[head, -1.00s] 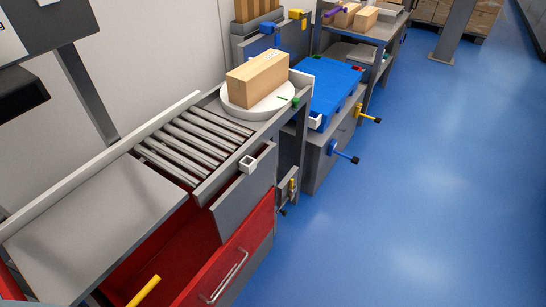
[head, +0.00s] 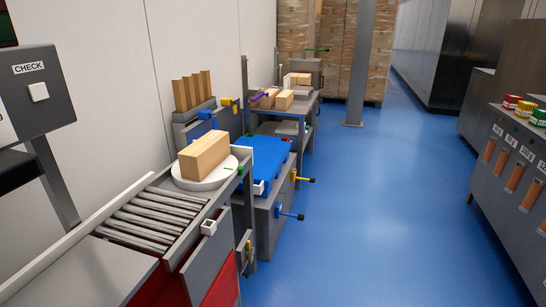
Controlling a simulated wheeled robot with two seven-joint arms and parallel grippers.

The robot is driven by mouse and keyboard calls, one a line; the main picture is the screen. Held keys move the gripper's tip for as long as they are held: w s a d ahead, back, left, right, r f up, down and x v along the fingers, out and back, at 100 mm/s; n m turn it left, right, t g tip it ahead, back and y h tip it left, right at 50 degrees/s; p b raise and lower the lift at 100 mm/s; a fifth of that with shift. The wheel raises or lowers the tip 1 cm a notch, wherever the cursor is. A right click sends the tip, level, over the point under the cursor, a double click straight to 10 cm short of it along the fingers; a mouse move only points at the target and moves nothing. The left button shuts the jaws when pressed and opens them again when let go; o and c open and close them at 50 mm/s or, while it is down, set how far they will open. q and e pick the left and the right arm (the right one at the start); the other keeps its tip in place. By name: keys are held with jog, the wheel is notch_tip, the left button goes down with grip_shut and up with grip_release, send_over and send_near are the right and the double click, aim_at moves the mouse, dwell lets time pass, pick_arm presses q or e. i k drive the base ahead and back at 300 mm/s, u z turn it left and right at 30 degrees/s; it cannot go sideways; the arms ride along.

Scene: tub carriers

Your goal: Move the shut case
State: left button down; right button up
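A tan cardboard case (head: 204,156) with a closed-looking top stands on a white round turntable (head: 198,186) at the far end of a roller conveyor (head: 146,222). It sits left of centre in the head view, upright and apart from other boxes. Smaller tan boxes (head: 284,100) lie on a grey table (head: 300,110) further back; I cannot tell whether each is shut. Neither of my grippers is in view.
A blue-topped grey station (head: 268,158) stands just beyond the turntable, with blue (head: 290,216) and yellow (head: 304,179) handles sticking into the aisle. A grey cabinet (head: 510,165) lines the right side. The blue floor (head: 380,210) between is clear. Stacked cartons (head: 300,40) stand behind.

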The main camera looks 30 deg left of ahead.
aim_at(199, 159)
jog(key=z, duration=0.3)
jog(key=i, duration=1)
jog(key=u, duration=0.65)
jog(key=i, duration=1.45)
jog(key=u, duration=1.2)
